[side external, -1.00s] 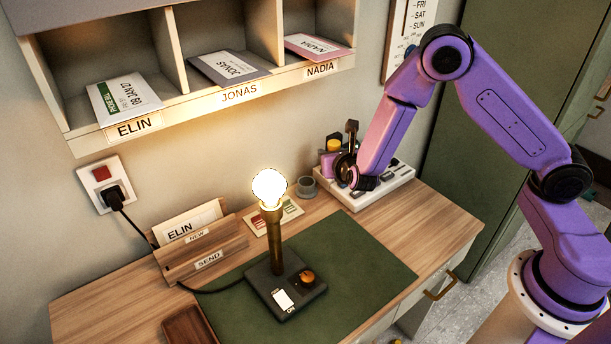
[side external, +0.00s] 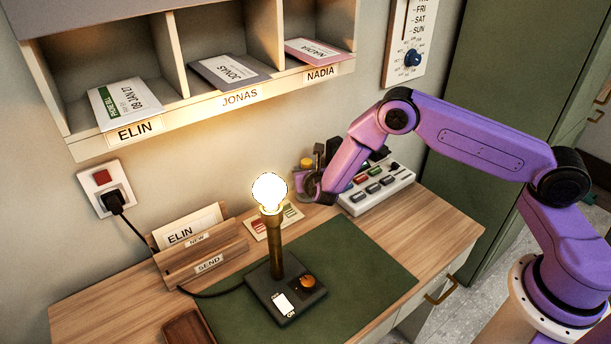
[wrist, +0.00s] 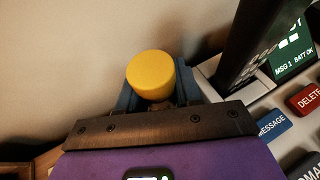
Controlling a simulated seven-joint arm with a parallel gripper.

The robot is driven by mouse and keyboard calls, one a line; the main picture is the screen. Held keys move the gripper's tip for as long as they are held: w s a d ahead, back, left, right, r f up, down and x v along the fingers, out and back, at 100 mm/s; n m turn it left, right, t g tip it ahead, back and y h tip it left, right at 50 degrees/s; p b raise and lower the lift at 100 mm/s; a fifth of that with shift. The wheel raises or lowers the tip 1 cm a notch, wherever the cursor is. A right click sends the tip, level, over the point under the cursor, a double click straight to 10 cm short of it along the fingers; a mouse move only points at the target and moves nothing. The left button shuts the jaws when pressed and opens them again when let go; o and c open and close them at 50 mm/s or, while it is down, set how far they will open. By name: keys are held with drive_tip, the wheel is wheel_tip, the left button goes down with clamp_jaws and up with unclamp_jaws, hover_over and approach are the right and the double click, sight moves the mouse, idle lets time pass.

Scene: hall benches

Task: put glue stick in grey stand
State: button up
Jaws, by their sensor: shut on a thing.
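The glue stick shows as a round yellow cap (wrist: 150,75) in the wrist view and as a small yellow top (side external: 306,163) in the side view. My gripper (side external: 308,178) is shut on it, with a finger on either side of the cap in the wrist view (wrist: 155,98). The cap faces up. The lower part of the stick is hidden by my gripper. The grey stand is hidden behind my gripper in the side view, and I cannot tell whether the stick touches it.
A white message machine (side external: 378,190) with buttons and a screen (wrist: 292,52) stands right of my gripper. A lit lamp (side external: 277,240) stands on the green mat (side external: 355,265). A card (side external: 280,220) lies in front of my gripper. Letter cubbies (side external: 215,105) hang above.

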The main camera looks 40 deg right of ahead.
drive_tip(key=shift+f, duration=0.7)
drive_tip(key=shift+f, duration=0.1)
drive_tip(key=o, duration=1)
drive_tip(key=v, duration=1.2)
